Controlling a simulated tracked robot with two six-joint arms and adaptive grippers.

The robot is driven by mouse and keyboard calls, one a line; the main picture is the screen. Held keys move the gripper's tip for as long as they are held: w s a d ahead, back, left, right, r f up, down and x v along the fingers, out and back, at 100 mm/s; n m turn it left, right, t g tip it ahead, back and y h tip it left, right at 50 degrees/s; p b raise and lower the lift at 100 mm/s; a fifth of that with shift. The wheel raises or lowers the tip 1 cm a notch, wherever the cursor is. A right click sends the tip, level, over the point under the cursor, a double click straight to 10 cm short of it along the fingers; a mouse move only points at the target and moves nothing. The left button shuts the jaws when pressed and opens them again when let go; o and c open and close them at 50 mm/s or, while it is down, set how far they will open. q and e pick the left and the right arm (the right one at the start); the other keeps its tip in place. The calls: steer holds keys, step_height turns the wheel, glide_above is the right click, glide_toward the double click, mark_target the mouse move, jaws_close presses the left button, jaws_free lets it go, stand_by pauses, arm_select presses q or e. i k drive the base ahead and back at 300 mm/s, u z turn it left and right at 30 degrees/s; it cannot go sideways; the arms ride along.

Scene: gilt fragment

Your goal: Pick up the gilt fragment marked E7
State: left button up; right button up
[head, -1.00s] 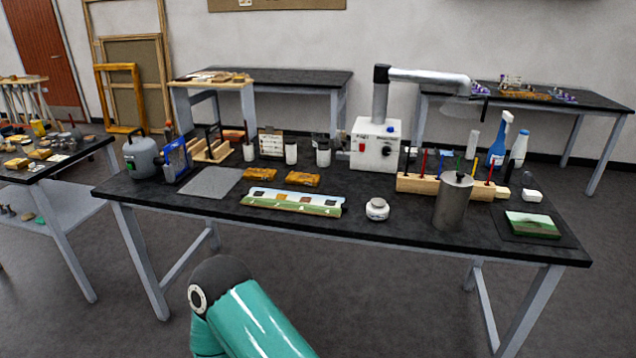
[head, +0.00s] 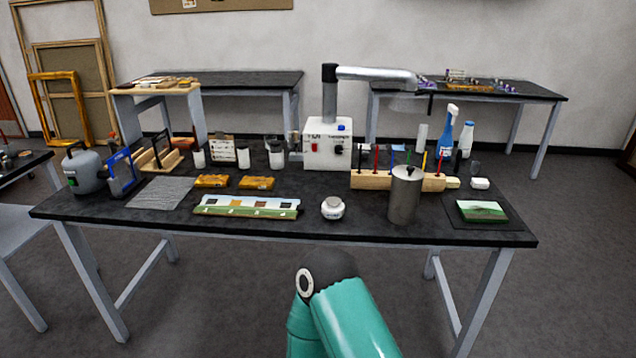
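Two gilt fragments lie flat on the black workbench (head: 330,238). One is the left gilt fragment (head: 211,181), the other the right gilt fragment (head: 257,183). They lie side by side with a small gap, behind a painted strip with dark square gaps (head: 246,207). Any marking such as E7 is too small to read, so I cannot tell which piece bears it. A teal arm link of mine shows at the bottom centre, in front of the bench. Neither of my grippers is in view.
A grey mat (head: 160,193) lies left of the fragments. A white jar (head: 333,208), a metal canister (head: 404,196), a wooden tool rack (head: 372,180) and a white extractor box (head: 328,146) stand to the right. Small jars (head: 243,155) stand behind. Bare bench top lies around the white jar.

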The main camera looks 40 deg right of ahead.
mark_target(252, 182)
steer(key=z, duration=0.6)
steer(key=i, duration=1.05)
